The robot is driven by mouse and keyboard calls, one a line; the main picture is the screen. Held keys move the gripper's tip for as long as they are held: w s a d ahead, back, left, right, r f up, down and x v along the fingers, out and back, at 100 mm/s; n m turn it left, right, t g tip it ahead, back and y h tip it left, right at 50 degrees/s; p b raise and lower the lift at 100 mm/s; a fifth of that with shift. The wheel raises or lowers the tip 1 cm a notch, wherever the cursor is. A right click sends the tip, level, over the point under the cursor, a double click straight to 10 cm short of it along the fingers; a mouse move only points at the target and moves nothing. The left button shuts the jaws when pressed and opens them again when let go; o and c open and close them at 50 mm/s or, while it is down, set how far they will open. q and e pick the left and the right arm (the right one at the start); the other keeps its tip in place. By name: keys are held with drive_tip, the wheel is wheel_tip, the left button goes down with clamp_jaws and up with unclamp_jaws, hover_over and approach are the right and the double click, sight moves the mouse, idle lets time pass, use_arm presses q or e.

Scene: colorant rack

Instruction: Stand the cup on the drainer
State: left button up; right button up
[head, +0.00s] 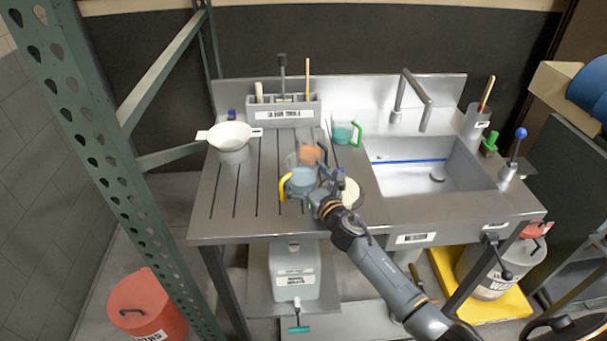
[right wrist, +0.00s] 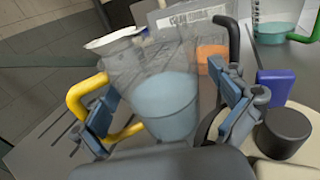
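A clear cup with blue liquid and a yellow handle (head: 301,177) stands on the grooved drainer (head: 237,190), near its right side. It also shows large in the right wrist view (right wrist: 167,100). My right gripper (head: 318,180) reaches it from the front right. In the right wrist view its fingers (right wrist: 168,108) are spread on either side of the cup, one by the yellow handle. Some space shows between the cup and the right finger; contact at the left finger is unclear. My left gripper is out of view.
A cup with orange contents (head: 310,154) stands just behind. A green-handled cup (head: 342,133) is farther back, and a white bowl (head: 230,136) is at left. A tool rack (head: 284,112) lines the back. The sink (head: 430,165) is right; the drainer's front left is clear.

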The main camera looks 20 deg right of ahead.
drive_tip(key=shift+f, duration=0.1)
drive_tip(key=shift+r+p, duration=0.3)
drive_tip(key=shift+p, duration=0.1)
drive_tip(key=s, duration=0.3)
drive_tip(key=s+d, duration=0.1)
drive_tip(key=s, duration=0.3)
drive_tip(key=s+b, duration=0.1)
drive_tip(key=s, duration=0.2)
drive_tip(key=shift+s+d+f, duration=0.1)
drive_tip(key=shift+s+d, duration=0.05)
drive_tip(key=shift+s, duration=0.8)
